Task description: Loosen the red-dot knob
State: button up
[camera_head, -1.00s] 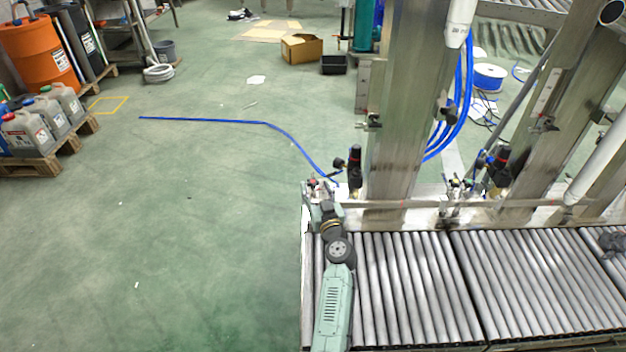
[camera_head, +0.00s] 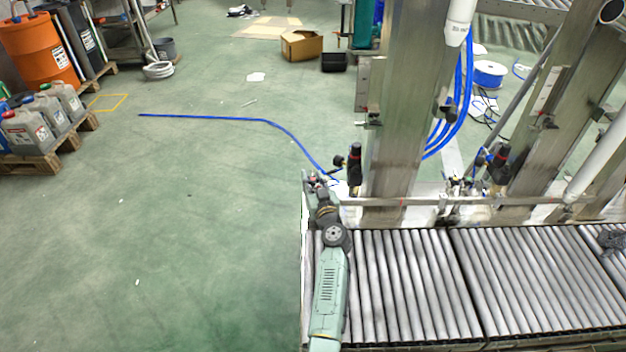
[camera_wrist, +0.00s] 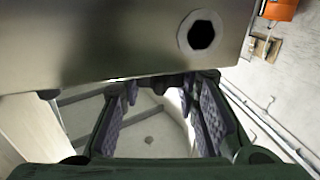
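My gripper (camera_head: 311,186) is at the left end of the metal rail, past the far edge of the roller conveyor. In the wrist view my gripper (camera_wrist: 163,112) has its two padded fingers spread apart. Only pale surfaces with a small dark spot show between them; I see no knob there. A tiny reddish spot (camera_head: 311,175) shows by the gripper in the head view, but I cannot tell whether it is the red-dot knob.
A metal beam (camera_wrist: 110,40) with a dark hole fills the upper left of the wrist view, close to the fingers. The metal rail (camera_head: 410,202) and a thick post (camera_head: 400,120) stand right of my gripper. The green floor (camera_head: 200,240) at the left is open.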

jog(key=c, duration=0.6)
jog(key=shift+o, duration=0.2)
jog(key=shift+f+b, duration=0.15)
jog(key=shift+b, duration=0.35)
jog(key=y+b, duration=0.1)
jog(key=b, duration=0.1)
jog(key=shift+f+n+b, duration=0.25)
jog(key=shift+n+b, duration=0.05)
jog(key=shift+n, duration=0.1)
jog(key=n+g+y+b, duration=0.1)
jog(key=b, duration=0.2)
jog(key=shift+d+f+y+b, duration=0.1)
jog(key=shift+d+y+b, duration=0.05)
jog(key=shift+y+b, duration=0.25)
jog(key=n+g+y+b, duration=0.1)
jog(key=n+y+b, duration=0.1)
jog(key=b, duration=0.5)
jog(key=shift+n+g+y, duration=0.3)
jog(key=shift+g+y, duration=0.1)
jog(key=shift+y, duration=0.2)
jog(key=y+b, duration=0.1)
jog(key=n+g+y+b, duration=0.1)
jog(key=b, duration=0.1)
jog(key=shift+r+g, duration=0.3)
jog(key=shift+n+b, duration=0.3)
jog(key=shift+b, duration=0.15)
jog(key=shift+r, duration=0.15)
